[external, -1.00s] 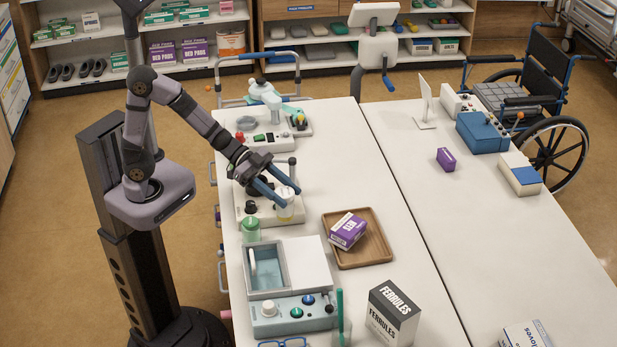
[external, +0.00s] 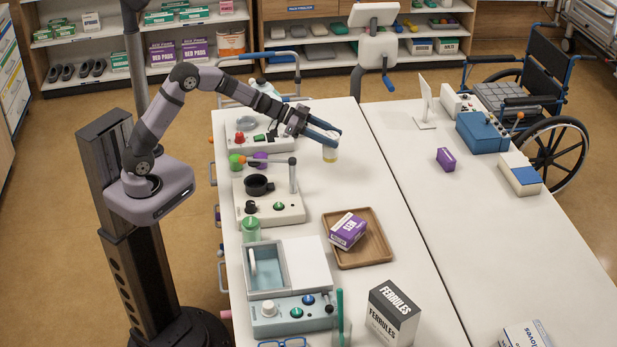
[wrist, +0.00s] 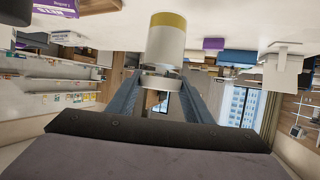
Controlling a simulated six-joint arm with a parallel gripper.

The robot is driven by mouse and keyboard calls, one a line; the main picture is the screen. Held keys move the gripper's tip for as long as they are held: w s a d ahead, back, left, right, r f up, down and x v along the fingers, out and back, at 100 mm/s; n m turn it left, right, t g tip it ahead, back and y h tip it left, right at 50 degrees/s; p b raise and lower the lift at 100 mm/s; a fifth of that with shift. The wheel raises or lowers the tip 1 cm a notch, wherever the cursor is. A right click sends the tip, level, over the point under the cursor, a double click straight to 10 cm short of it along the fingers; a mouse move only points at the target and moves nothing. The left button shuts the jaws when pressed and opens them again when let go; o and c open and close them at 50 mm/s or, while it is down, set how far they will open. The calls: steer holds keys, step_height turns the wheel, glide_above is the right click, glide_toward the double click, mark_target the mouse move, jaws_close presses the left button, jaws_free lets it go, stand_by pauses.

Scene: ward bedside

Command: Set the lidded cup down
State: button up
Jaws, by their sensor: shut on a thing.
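The lidded cup (external: 330,152) is pale with a yellowish band and is held between the blue fingers of my gripper (external: 328,138). It hangs above the white table (external: 345,185), near the table's inner edge in the external view. The wrist view is upside down; there the cup (wrist: 165,45) shows its yellow band at the top, and the two fingers of my gripper (wrist: 160,85) close around its other end. I cannot make out the lid clearly.
A device with a black ring holder (external: 258,187) and an upright post stands to the lower left. A wooden tray (external: 385,247) holds a purple-and-white box (external: 347,230). A second white table lies to the right. The table top around the cup is clear.

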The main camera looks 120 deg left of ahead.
mark_target(330, 159)
steer(key=shift+s+a+f, duration=0.1)
steer(key=shift+s+a, duration=0.2)
steer(key=shift+a, duration=0.25)
steer(key=shift+f, duration=4.9)
steer(key=shift+f, duration=0.2)
steer(key=o, duration=1.2)
